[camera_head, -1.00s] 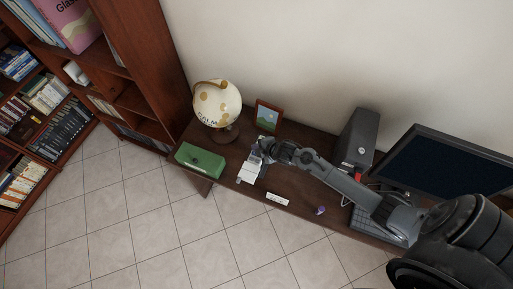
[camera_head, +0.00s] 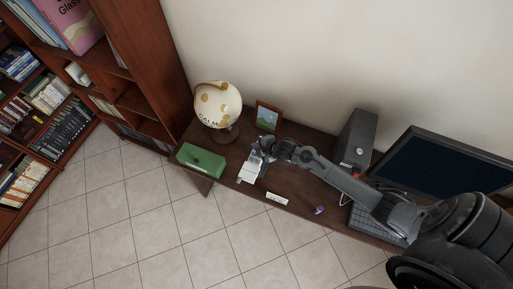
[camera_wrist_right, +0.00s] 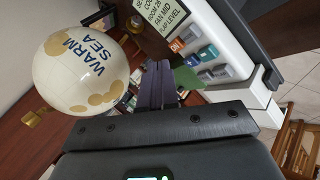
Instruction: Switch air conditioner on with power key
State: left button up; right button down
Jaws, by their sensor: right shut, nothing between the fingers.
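A white remote-like control unit (camera_head: 251,169) stands on the dark desk, partly hidden by my right gripper in the head view. In the right wrist view the unit (camera_wrist_right: 238,62) has a greenish display (camera_wrist_right: 169,22) with lines including "FAN MID" and "FLAP LEVEL". My right gripper (camera_head: 259,156) is shut and empty. Its fingertips (camera_wrist_right: 160,72) are beside the key area, with no clear contact visible. My left gripper is out of view.
A globe (camera_head: 217,104), a green box (camera_head: 201,160) and a picture frame (camera_head: 267,116) stand close to the gripper. A computer tower (camera_head: 358,138), monitor (camera_head: 448,166) and keyboard (camera_head: 372,224) are to the right. A white label (camera_head: 277,198) and a small purple object (camera_head: 320,210) lie near the front edge.

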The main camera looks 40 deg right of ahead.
notch_tip(320, 180, up, 5)
jog(key=p, duration=0.4)
jog(key=shift+f, duration=0.1)
dwell(0.4)
